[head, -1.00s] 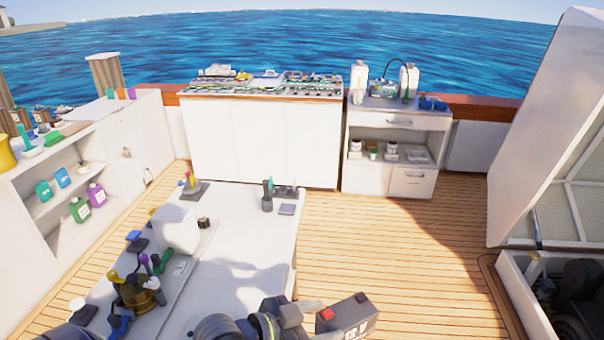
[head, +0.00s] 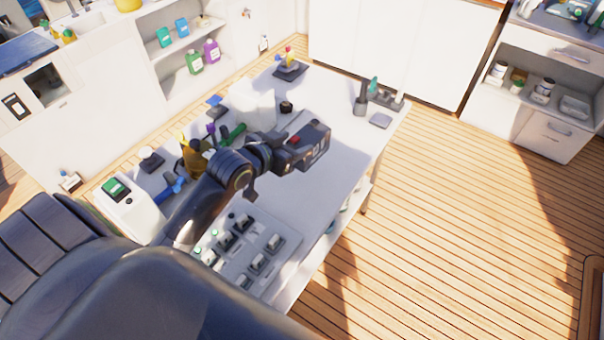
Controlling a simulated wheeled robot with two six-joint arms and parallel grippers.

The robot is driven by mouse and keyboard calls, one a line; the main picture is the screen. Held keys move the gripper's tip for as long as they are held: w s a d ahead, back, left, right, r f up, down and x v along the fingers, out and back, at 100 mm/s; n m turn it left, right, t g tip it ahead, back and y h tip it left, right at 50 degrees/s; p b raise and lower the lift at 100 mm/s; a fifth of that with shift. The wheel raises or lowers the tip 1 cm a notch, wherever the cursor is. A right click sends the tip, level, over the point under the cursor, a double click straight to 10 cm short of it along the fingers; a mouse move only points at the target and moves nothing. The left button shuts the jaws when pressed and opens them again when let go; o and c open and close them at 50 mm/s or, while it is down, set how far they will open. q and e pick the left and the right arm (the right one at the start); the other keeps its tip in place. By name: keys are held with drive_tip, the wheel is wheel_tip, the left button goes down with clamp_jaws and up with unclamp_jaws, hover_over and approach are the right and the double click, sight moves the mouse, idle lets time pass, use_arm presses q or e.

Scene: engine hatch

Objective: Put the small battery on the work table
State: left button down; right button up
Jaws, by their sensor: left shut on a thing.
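The small battery (head: 312,148) is a dark block with a red terminal cap on top and pale markings on its side. My left gripper (head: 284,152) is shut on it. The battery is over the white work table (head: 335,192), around the middle of its top. I cannot tell whether it touches the surface. The gripper covers part of the battery's left end. My right gripper is not in view.
A panel of switches (head: 250,252) lies on the table's near end. A brass pot (head: 195,158) with tools and a white block (head: 252,105) stand along the left side. A dark holder (head: 361,100) stands at the far right corner. The table's right-middle top is clear.

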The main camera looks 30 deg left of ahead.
use_arm(q)
drive_tip(key=shift+w+a+f+n+t+y, duration=0.2)
drive_tip(key=shift+w+a, duration=0.15)
drive_tip(key=shift+a, duration=0.15)
drive_tip(key=shift+w+a+f+n+t+y, duration=0.1)
drive_tip(key=shift+w+a+f, duration=0.05)
drive_tip(key=shift+w+a, duration=0.25)
wheel_tip(320, 180, down, 5)
drive_tip(key=shift+r, duration=0.1)
drive_tip(key=shift+f, duration=0.3)
drive_tip(key=shift+f+b, duration=0.3)
drive_tip(key=shift+f, duration=1.45)
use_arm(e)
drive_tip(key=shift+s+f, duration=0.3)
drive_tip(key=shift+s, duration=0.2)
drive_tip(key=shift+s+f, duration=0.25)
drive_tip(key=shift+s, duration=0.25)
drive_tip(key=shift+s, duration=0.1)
use_arm(q)
drive_tip(key=c, duration=0.9)
unclamp_jaws()
drive_tip(key=shift+f, duration=0.2)
drive_tip(key=shift+c, duration=0.2)
drive_tip(key=o, duration=0.5)
drive_tip(key=shift+s, duration=0.1)
drive_tip(key=shift+c, duration=0.2)
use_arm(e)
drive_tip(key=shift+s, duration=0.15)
